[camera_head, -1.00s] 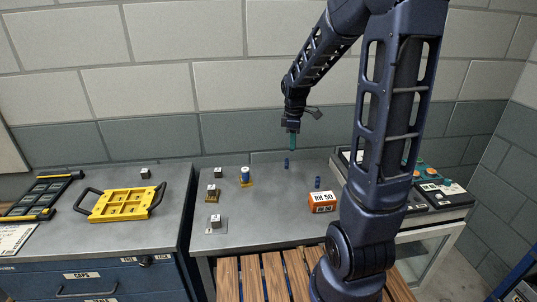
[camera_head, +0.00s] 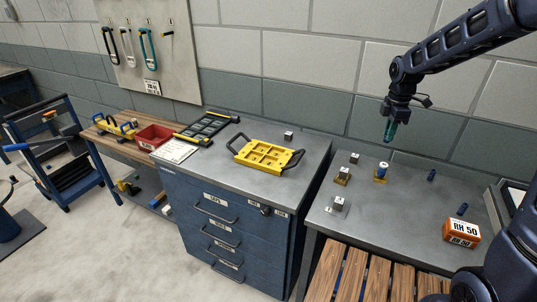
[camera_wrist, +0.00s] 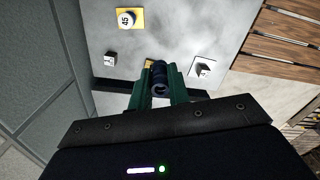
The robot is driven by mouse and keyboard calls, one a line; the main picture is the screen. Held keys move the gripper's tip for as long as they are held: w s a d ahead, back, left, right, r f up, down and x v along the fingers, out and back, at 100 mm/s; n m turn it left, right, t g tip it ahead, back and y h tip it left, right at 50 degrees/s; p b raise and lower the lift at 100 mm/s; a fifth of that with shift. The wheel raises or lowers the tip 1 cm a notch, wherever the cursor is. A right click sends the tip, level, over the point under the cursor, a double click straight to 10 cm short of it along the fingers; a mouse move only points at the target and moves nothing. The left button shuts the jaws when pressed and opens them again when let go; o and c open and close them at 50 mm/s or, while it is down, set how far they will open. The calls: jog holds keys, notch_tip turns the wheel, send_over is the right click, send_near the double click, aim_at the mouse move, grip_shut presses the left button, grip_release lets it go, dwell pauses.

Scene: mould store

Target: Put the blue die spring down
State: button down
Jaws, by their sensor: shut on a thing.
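My gripper (camera_head: 390,132) hangs above the grey bench top, close to the wall. In the wrist view its green fingers (camera_wrist: 158,88) are shut on a dark blue die spring (camera_wrist: 159,76). The spring hardly shows in the head view. A blue cylinder with a white top (camera_head: 383,168) stands on a yellow base below my gripper; in the wrist view its top (camera_wrist: 127,18) reads 45. A brownish-yellow base with a white cube (camera_head: 343,174) stands to its left; the held spring hides most of it in the wrist view.
Another white cube on a pale plate (camera_head: 339,205) and a small cube (camera_head: 354,157) are on the grey bench (camera_head: 400,218). Two dark blue cylinders (camera_head: 431,174) (camera_head: 462,209) stand at right near an orange RH 50 box (camera_head: 461,232). A yellow handled frame (camera_head: 266,155) lies on the drawer cabinet.

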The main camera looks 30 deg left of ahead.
jog(key=s+a+r+n, duration=0.1)
jog(key=s+a+n, duration=0.4)
jog(key=a, duration=0.5)
jog(key=s+a+n, duration=0.2)
jog(key=s+a, duration=0.5)
jog(key=a, duration=0.2)
jog(key=s+a+r+n, duration=0.1)
jog(key=s+a+n, duration=0.4)
jog(key=a, duration=0.5)
jog(key=shift+m, duration=0.6)
jog(key=f, duration=1.9)
jog(key=shift+s+d+f, duration=0.2)
jog(key=shift+s+f, duration=0.1)
jog(key=shift+s, duration=0.05)
jog(key=shift+f, duration=0.1)
jog(key=c, duration=1.3)
grip_release()
notch_tip(320, 180, up, 12)
jog(key=shift+r, duration=0.1)
